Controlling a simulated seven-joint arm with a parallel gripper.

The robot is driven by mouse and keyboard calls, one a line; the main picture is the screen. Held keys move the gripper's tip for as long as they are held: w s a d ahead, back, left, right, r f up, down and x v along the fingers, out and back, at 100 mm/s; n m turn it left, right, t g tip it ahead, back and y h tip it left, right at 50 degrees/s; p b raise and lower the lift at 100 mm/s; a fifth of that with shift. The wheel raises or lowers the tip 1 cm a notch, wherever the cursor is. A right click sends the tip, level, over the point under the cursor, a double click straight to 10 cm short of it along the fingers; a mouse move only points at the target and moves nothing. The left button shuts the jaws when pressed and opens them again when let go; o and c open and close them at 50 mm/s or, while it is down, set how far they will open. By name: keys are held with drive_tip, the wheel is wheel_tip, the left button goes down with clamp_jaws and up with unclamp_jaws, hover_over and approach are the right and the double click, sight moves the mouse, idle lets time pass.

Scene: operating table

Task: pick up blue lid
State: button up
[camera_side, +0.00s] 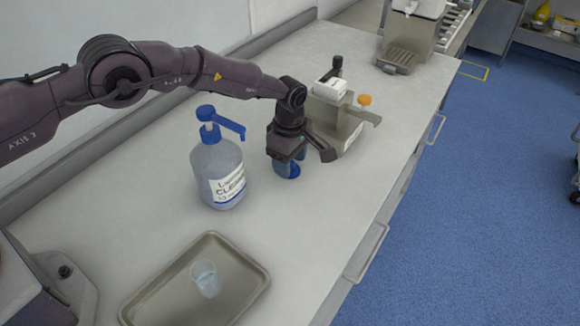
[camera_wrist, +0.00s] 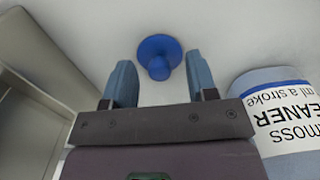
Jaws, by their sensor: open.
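The blue lid (camera_wrist: 159,54) is a round disc with a raised knob, lying on the counter knob up. In the wrist view it sits at the top middle, just beyond and between my fingertips. My gripper (camera_wrist: 156,75) is open and empty, with one blue finger on each side of the lid's line. In the side view my gripper (camera_side: 291,166) points down at the counter, and part of the blue lid (camera_side: 288,172) shows under it. The fingers partly hide the lid there.
A cleaner bottle (camera_side: 222,170) with a blue pump stands close to my gripper. A grey metal device (camera_side: 342,125) with an orange knob stands on its other side. A metal tray (camera_side: 245,285) holding a clear cup (camera_side: 205,279) lies in front. The counter's right side (camera_side: 335,205) is clear.

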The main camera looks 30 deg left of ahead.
drive_tip(key=shift+c, duration=0.3)
clamp_jaws()
drive_tip(key=shift+r, duration=0.15)
